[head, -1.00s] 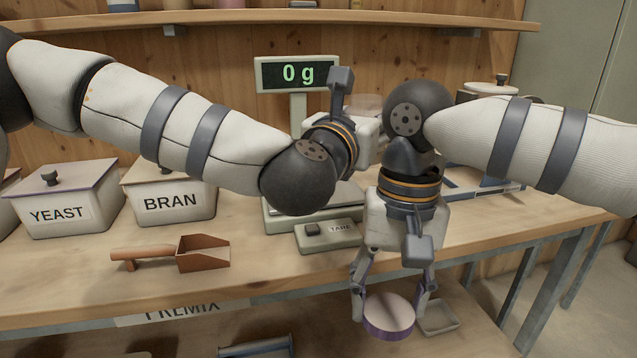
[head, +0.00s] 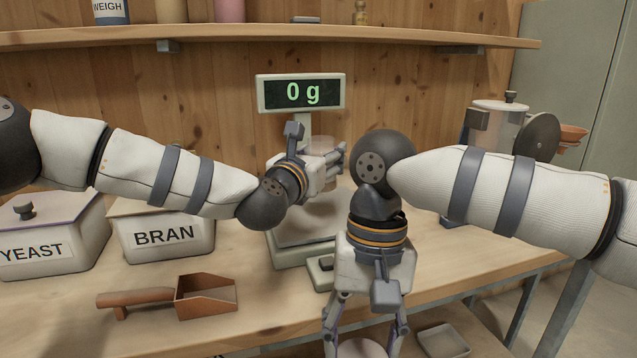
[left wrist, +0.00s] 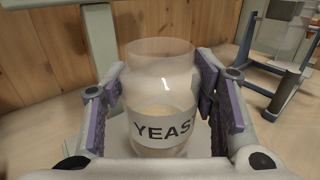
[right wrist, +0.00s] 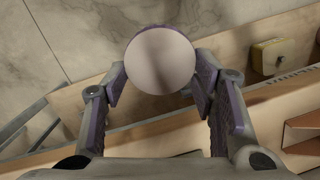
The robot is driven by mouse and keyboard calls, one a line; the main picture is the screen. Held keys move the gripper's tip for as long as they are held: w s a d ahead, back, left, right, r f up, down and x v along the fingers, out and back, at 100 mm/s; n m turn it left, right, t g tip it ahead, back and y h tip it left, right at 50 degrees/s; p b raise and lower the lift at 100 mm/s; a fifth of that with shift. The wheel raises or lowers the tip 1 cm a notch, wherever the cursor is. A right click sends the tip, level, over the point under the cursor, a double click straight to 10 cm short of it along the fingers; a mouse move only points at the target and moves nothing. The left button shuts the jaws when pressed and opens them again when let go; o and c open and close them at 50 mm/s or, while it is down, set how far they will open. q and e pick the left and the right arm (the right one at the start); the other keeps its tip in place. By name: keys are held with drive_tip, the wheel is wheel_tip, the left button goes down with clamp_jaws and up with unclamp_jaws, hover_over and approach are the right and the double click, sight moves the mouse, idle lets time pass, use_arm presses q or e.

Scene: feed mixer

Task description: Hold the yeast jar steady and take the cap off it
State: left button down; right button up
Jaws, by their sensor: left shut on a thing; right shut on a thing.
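The yeast jar (left wrist: 160,75) is clear glass with a "YEAST" label and pale contents. It stands upright with an open, uncapped mouth. My left gripper (head: 333,163) is shut around its sides. In the head view the jar (head: 321,203) is partly hidden by my left gripper, over the scale's platform. The cap (right wrist: 160,60) is a pale disc with a purple rim. My right gripper (head: 365,338) is shut on it, well apart from the jar and in front of the bench edge. The cap (head: 360,349) is cut by the head view's bottom edge.
The scale (head: 290,257) has a display (head: 301,94) reading 0 g. A scoop (head: 205,297) lies at the bench front. A yeast bin (head: 40,255) and a bran bin (head: 170,238) stand at left. A clear-walled device (head: 498,125) stands at back right. A small tray (head: 443,340) is low at right.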

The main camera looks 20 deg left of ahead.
use_arm(q)
drive_tip(key=shift+w+a+f, duration=0.2)
drive_tip(key=shift+w+f, duration=0.15)
drive_tip(key=shift+f, duration=0.1)
drive_tip(key=shift+w+a+f, duration=0.2)
drive_tip(key=shift+w+f, duration=0.1)
drive_tip(key=shift+f, duration=0.15)
use_arm(e)
drive_tip(key=shift+f, duration=0.45)
use_arm(q)
drive_tip(key=f, duration=0.3)
drive_tip(key=shift+w+a+f, duration=0.15)
drive_tip(key=shift+w+f, duration=0.1)
drive_tip(key=shift+f, duration=0.1)
use_arm(e)
drive_tip(key=shift+f, duration=0.4)
use_arm(q)
drive_tip(key=shift+r, duration=0.1)
drive_tip(key=shift+f+b, duration=0.25)
drive_tip(key=shift+b, duration=0.1)
use_arm(e)
drive_tip(key=shift+f, duration=0.2)
use_arm(q)
drive_tip(key=c, duration=0.6)
unclamp_jaws()
drive_tip(key=shift+c, duration=0.2)
